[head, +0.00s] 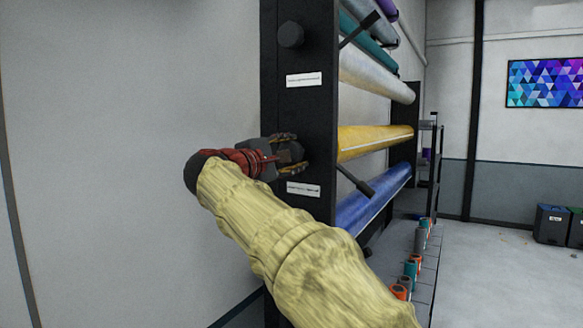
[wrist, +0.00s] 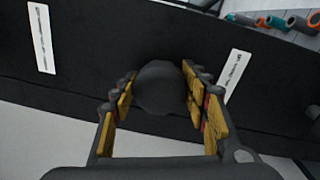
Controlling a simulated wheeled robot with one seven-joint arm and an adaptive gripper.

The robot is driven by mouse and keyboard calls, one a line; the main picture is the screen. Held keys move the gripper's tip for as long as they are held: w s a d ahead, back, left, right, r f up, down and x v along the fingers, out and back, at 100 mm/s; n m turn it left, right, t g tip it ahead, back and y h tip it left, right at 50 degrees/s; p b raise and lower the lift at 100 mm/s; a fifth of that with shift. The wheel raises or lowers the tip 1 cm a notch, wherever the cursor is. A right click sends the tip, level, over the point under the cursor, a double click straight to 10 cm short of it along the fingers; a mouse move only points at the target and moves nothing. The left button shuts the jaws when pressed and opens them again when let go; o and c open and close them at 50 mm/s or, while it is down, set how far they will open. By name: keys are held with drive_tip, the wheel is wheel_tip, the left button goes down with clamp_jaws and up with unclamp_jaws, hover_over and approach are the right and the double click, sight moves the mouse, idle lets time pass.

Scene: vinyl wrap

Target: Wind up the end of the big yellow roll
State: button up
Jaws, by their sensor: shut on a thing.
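The big yellow roll (head: 375,140) lies across the rack, level with the gripper, in the head view. It has a thin pale stripe along its side. My gripper (head: 291,151) is at the outer face of the rack's black end post, beside the near end of this roll. In the wrist view a dark round knob (wrist: 160,88) on the post sits between my yellow-padded fingers. The fingers are shut on it, one on each side. The head view mostly hides this knob behind the gripper. The yellow roll is not visible in the wrist view.
The black end post (head: 299,110) carries white labels above and below the gripper. Another knob (head: 290,35) is higher up. A white roll (head: 375,75) is above the yellow one, a blue roll (head: 375,198) below. A dark lever (head: 356,181) sticks out near the post.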

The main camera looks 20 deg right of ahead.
drive_tip(key=shift+f+m+b, duration=0.15)
drive_tip(key=shift+m+b, duration=1.15)
drive_tip(key=shift+m, duration=0.4)
drive_tip(key=o, duration=1.1)
drive_tip(key=shift+o, duration=0.3)
drive_tip(key=v, duration=1.2)
drive_tip(key=shift+w, duration=0.1)
